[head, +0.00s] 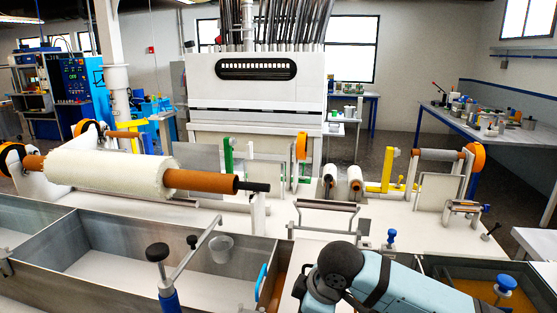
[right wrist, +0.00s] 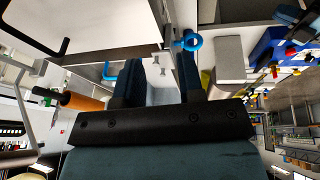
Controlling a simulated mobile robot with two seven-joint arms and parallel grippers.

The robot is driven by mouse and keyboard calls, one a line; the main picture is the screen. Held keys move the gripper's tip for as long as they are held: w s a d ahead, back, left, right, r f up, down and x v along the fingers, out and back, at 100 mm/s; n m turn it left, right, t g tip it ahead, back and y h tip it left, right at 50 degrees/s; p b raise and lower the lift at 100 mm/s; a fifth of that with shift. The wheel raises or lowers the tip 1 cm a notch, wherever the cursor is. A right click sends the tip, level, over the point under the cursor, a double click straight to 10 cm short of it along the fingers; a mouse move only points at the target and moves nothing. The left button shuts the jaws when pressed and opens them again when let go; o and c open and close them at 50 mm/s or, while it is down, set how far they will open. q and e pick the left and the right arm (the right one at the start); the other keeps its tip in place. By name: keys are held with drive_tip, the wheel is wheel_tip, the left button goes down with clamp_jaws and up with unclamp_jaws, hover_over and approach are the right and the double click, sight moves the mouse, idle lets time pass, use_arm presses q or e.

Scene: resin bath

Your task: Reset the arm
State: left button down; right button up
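My right arm (head: 400,280), light blue with dark joints, reaches in from the lower right of the head view, over the front of the bath. Its gripper cannot be made out in the head view. In the right wrist view my right gripper (right wrist: 160,72) has its two dark fingers apart, with pale surfaces showing between them. I see nothing clearly held. My left arm and left gripper are not in view.
Grey resin bath compartments (head: 130,240) fill the front left; one holds a clear cup (head: 221,248). A white fabric roll (head: 110,172) on an orange-brown tube spans the left. A blue-knobbed part (head: 503,285) is at right.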

drive_tip(key=s+a+f+m+t+y+p, duration=0.15)
drive_tip(key=s+f+m+t+y, duration=0.35)
drive_tip(key=f, duration=0.7)
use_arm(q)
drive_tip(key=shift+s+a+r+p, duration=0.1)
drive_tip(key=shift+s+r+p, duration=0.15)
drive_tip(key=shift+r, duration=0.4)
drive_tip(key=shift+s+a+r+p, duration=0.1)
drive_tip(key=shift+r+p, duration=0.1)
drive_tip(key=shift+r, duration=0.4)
use_arm(e)
drive_tip(key=s+d+f+m+t+h, duration=0.1)
drive_tip(key=s+d+f+m+h, duration=0.1)
drive_tip(key=s+d+f, duration=0.4)
drive_tip(key=s+d+f+m+t+h, duration=0.2)
drive_tip(key=s+d+f+m, duration=0.3)
drive_tip(key=s+d, duration=0.4)
drive_tip(key=shift+s+d+f+h, duration=0.2)
drive_tip(key=shift+s+f+h, duration=0.35)
drive_tip(key=shift+s, duration=0.6)
